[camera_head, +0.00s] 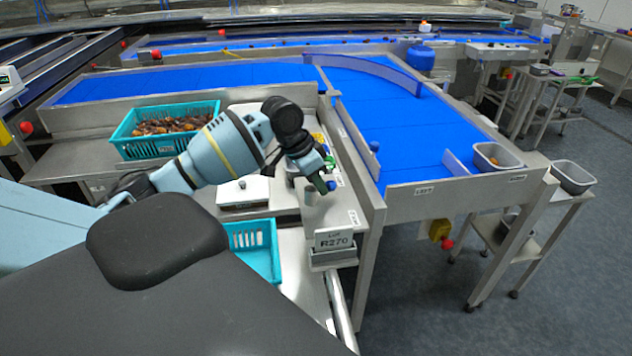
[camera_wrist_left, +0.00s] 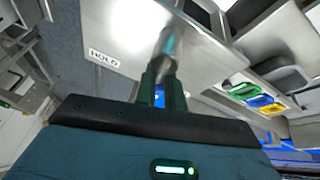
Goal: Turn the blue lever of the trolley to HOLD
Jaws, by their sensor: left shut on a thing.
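The blue lever (camera_head: 331,185) is at the side of the steel panel in the middle of the head view; only a small blue part shows. In the left wrist view its blue part (camera_wrist_left: 159,97) lies between my dark green fingers. My left gripper (camera_head: 321,181) is shut on it, pointing down; it also shows in the left wrist view (camera_wrist_left: 163,92). A grey metal rod (camera_wrist_left: 168,45) extends beyond the fingers. The HOLD label (camera_wrist_left: 104,58) is on the steel surface, left of the fingers and apart from them. My right gripper is not in view.
A lot sign R270 (camera_head: 334,239) stands just below the gripper. A teal crate of dates (camera_head: 124,147), a white scale (camera_head: 243,194) and an empty teal crate (camera_head: 274,262) are to the left. A blue conveyor belt (camera_head: 400,130) is behind.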

